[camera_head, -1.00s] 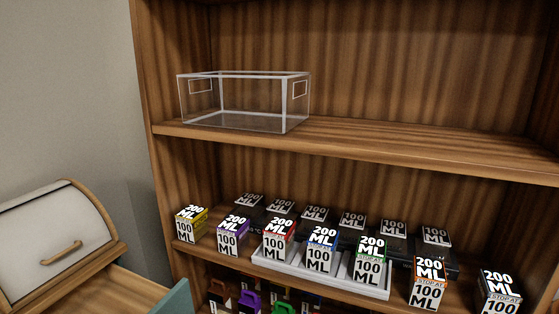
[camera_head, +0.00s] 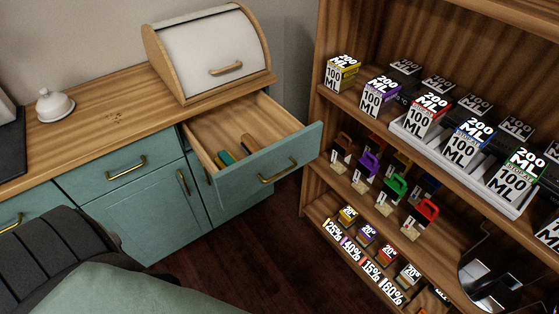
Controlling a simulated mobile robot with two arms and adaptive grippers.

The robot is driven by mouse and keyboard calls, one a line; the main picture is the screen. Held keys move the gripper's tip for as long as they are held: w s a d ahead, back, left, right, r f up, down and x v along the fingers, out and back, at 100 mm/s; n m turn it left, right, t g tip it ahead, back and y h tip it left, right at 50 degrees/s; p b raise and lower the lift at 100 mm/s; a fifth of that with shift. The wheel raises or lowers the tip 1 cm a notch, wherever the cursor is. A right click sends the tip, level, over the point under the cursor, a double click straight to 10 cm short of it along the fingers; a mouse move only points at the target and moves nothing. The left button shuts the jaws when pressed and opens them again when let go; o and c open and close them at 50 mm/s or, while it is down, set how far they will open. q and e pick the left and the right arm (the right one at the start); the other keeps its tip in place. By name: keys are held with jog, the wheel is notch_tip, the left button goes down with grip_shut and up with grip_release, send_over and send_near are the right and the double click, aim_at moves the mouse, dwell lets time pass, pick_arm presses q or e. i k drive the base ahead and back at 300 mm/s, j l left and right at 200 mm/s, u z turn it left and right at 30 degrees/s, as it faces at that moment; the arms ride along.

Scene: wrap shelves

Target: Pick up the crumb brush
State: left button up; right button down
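No crumb brush can be made out for certain. Small brown specks that look like crumbs (camera_head: 115,118) lie on the wooden counter (camera_head: 90,108). Neither of my grippers can be made out in the head view.
A white roll-front bread box (camera_head: 205,50) stands above the drawer. A white domed dish (camera_head: 55,104) sits left on the counter. The shelf unit (camera_head: 335,110) at right holds labelled boxes and small coloured items. Dark floor (camera_head: 265,250) is clear before the drawer.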

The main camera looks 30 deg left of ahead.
aim_at(249, 145)
jog(key=u, duration=1.2)
